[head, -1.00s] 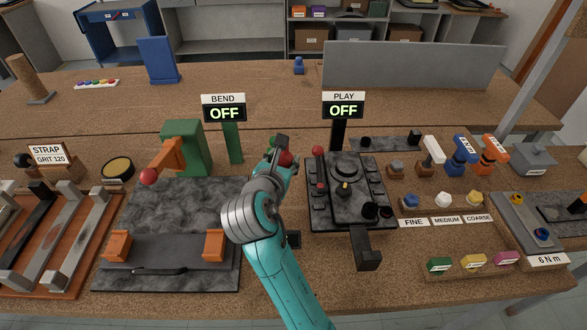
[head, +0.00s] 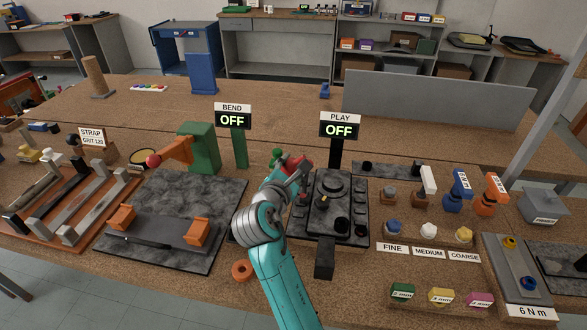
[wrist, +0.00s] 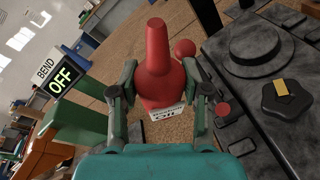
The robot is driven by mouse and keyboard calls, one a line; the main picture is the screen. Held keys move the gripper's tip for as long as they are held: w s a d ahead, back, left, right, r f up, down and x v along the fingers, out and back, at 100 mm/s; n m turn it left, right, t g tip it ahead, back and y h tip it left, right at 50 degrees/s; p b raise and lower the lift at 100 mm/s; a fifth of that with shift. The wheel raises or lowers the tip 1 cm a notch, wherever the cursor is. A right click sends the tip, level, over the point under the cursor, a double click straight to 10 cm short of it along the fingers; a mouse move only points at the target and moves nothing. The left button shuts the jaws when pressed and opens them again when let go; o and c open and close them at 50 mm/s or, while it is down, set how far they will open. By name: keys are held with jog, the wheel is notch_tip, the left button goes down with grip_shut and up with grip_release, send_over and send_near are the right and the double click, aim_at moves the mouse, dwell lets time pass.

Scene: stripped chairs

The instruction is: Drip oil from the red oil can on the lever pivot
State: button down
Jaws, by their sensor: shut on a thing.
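The red oil can (wrist: 155,75), with a tapering spout and a pale label at its base, is held between the two fingers of my gripper (wrist: 158,105). In the head view my gripper (head: 290,172) is at the left edge of the dark PLAY fixture (head: 325,205), and it mostly hides the can. An orange lever (head: 177,151) with a red ball end joins a green block (head: 203,145) to the left, by the BEND sign. I cannot make out a pivot point for certain. No oil drop shows.
The BEND sign (head: 233,118) and the PLAY sign (head: 339,128) both read OFF and stand behind the gripper. A red ball (wrist: 185,47) is close beside the can in the wrist view. A grey panel (head: 435,100) stands at the back right.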

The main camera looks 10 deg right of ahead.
jog(key=shift+w+a+f+m+t, duration=0.25)
jog(key=shift+m+t, duration=0.15)
jog(key=shift+m, duration=0.3)
jog(key=m, duration=0.1)
jog(key=w+m+t, duration=0.1)
jog(key=m, duration=0.1)
jog(key=a+m+t, duration=0.1)
jog(key=shift+w+a+f+m+h, duration=0.1)
jog(key=shift+w+f+m+h, duration=0.05)
jog(key=shift+f+m+h, duration=0.2)
jog(key=shift+w+a+f+m+t+h, duration=0.15)
jog(key=shift+m+t+h, duration=0.15)
jog(key=shift+m, duration=0.4)
jog(key=shift+s+d+f+m+t+h, duration=0.15)
jog(key=shift+m+h, duration=0.1)
jog(key=shift+m, duration=0.5)
jog(key=shift+w+a+f+m+t+h, duration=0.15)
jog(key=shift+m+t+h, duration=0.15)
jog(key=shift+m, duration=0.4)
jog(key=shift+r, duration=0.1)
jog(key=shift+r+m+h, duration=0.3)
jog(key=shift+m+h, duration=0.05)
jog(key=shift+m, duration=0.45)
jog(key=shift+r+m+h, duration=0.3)
jog(key=shift+m+h, duration=0.05)
jog(key=shift+m, duration=0.45)
